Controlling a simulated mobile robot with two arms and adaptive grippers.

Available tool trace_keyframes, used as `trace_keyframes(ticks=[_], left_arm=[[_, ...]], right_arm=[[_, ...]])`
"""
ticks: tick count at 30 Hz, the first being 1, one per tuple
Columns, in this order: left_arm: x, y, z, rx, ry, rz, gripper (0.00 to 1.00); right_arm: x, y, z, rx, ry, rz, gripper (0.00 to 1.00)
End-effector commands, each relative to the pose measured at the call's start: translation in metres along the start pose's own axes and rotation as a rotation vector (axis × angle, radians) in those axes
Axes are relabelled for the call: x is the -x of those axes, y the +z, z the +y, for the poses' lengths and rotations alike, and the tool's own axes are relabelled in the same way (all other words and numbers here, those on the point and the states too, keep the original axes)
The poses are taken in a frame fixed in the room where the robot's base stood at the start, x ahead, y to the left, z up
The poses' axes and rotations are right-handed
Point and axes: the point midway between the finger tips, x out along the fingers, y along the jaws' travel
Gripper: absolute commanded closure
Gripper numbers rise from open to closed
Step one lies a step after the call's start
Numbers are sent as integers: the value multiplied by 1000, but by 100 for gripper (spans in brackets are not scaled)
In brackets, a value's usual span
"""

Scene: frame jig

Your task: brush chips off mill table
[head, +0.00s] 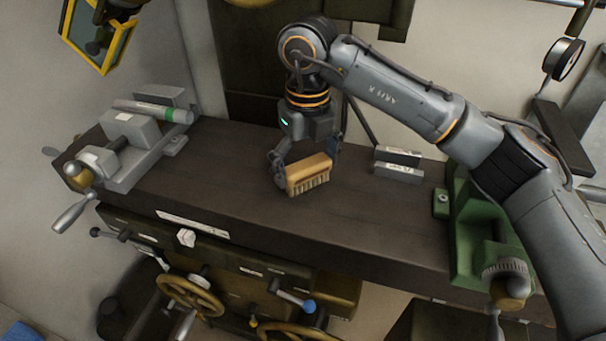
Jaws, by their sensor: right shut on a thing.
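The brush (308,174), a wooden block with pale bristles pointing down, is at the middle of the dark mill table (222,184). My right gripper (305,165) is shut on the brush from above. The bristles are at or just above the table top; I cannot tell whether they touch. No chips can be made out on the table at this size. My left gripper is not in the head view.
A grey vise (127,144) holding a round bar (150,110) stands at the table's left end. Two grey blocks (398,163) lie right of the brush. A green fixture (466,225) stands at the right end. Handwheels (190,294) and levers are below the front edge.

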Motion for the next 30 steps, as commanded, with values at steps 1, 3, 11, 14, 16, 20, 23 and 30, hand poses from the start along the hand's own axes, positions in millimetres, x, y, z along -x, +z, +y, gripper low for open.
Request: trace_keyframes(ticks=[1, 3, 11, 14, 16, 20, 23, 30], left_arm=[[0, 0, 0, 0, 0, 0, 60], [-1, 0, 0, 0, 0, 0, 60], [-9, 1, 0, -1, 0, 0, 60], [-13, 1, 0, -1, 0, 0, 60], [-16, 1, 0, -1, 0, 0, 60], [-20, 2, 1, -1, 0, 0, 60], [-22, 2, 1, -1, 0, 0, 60], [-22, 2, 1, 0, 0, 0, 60]], right_arm=[[0, 2, -2, -2, 0, 0, 36], [0, 2, -3, -1, 0, -1, 36], [-4, 0, 0, 1, -1, -2, 36], [-6, -5, 6, 3, 0, -1, 36], [-6, -10, 11, 4, 0, 0, 36], [-8, -17, 20, 4, 0, 1, 40], [-8, -22, 26, 3, 1, 3, 40], [-8, -25, 29, 3, 0, 6, 45]])
